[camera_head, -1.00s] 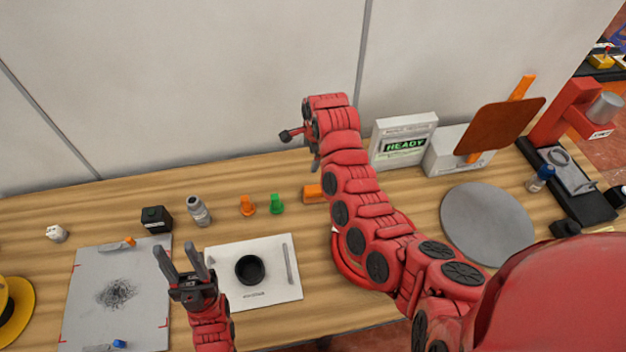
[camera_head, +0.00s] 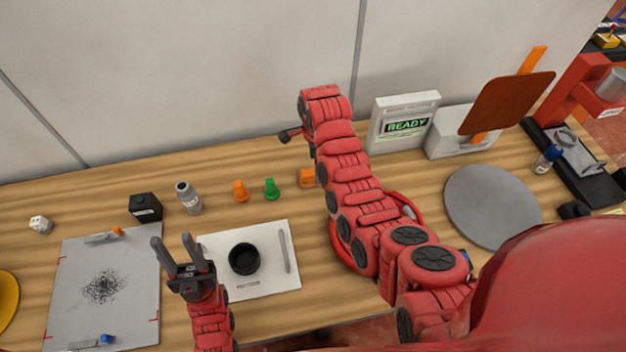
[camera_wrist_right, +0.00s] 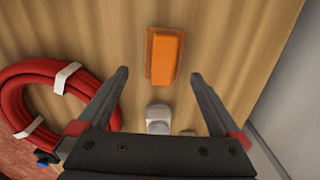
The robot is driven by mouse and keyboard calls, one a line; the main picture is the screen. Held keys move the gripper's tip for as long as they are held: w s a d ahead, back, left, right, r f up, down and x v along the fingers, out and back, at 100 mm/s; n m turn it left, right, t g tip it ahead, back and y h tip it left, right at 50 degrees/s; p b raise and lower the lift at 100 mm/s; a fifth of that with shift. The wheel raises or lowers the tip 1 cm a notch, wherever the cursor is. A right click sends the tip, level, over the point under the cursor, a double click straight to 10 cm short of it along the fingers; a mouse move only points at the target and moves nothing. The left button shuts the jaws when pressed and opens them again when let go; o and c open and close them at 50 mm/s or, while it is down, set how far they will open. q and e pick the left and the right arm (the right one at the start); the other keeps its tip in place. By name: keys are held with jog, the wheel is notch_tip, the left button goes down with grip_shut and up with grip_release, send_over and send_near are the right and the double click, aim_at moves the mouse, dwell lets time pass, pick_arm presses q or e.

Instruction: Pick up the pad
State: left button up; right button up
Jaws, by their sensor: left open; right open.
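The pad appears to be the orange block on a brown base (camera_wrist_right: 164,57), lying flat on the wooden table in the right wrist view. In the head view its orange end (camera_head: 306,178) shows at the left edge of my right arm, which hides the rest. My right gripper (camera_wrist_right: 160,75) is open and empty. The pad appears between and just beyond its fingertips, apart from both fingers. My left gripper (camera_head: 171,239) is open and empty, with its fingers upward in the picture, between the grey mat and the white sheet.
A red cable coil (camera_wrist_right: 28,82) lies beside the right gripper; a grey-white piece (camera_wrist_right: 158,118) shows between its fingers. Green (camera_head: 272,190) and orange (camera_head: 241,191) pegs stand left of the pad. The white sheet (camera_head: 270,278) holds a black cup. A READY box (camera_head: 404,110) stands behind.

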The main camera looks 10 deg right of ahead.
aim_at(313, 176)
jog(key=shift+f+p, duration=0.5)
jog(key=shift+p, duration=0.05)
notch_tip(313, 176, down, 3)
jog(key=shift+w+r+p, duration=0.15)
jog(key=shift+r+p, duration=0.05)
jog(key=shift+p, duration=0.55)
jog(key=shift+w+f, duration=0.1)
jog(key=shift+f, duration=0.85)
jog(key=c, duration=1.3)
